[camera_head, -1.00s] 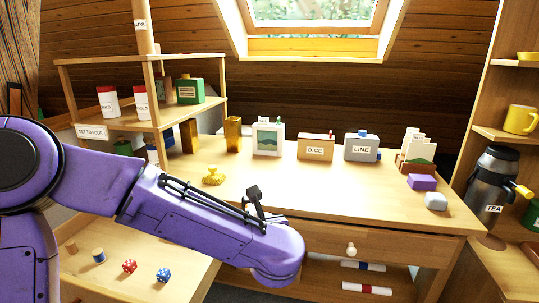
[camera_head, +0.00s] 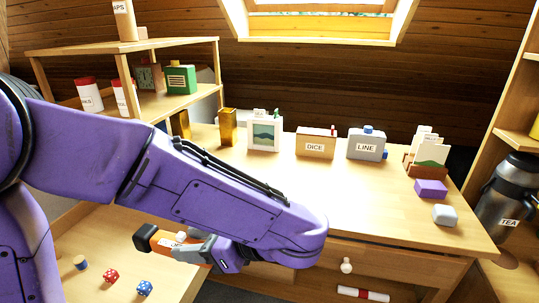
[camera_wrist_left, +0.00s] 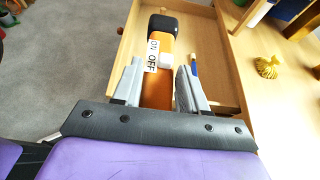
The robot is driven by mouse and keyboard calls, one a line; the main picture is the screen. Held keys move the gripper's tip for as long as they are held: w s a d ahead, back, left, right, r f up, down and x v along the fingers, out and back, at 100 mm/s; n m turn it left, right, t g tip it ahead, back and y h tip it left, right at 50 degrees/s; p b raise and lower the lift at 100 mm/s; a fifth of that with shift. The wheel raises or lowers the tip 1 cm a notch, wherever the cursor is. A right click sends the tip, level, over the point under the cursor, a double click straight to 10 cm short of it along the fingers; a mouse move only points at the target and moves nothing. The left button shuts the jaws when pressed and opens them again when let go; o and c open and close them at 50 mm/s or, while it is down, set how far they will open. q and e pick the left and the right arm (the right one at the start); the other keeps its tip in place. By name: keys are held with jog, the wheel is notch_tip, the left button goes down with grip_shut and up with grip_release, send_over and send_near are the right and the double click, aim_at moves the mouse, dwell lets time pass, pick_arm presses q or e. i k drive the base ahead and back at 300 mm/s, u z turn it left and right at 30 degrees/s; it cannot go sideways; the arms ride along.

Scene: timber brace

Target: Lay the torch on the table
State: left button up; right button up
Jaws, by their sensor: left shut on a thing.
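The torch (camera_head: 160,240) is orange with a black head. It shows left of my left wrist in the head view, held roughly level. My left gripper (camera_head: 203,250) is shut on its body. In the left wrist view the torch (camera_wrist_left: 158,55), with a white switch and an ON OFF label, lies between the two grey fingers of the gripper (camera_wrist_left: 160,80), its black head pointing away. The torch is in front of the open drawer from the camera. The wooden table (camera_head: 370,205) is to the right. My right gripper is not in view.
An open drawer (camera_wrist_left: 125,75) holds several small things, among them a red die (camera_head: 111,275) and a blue die (camera_head: 145,288). A yellow ornament (camera_wrist_left: 268,67) stands on the table.

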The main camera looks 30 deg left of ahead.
aim_at(285, 188)
jog(key=i, duration=1.1)
jog(key=z, duration=0.05)
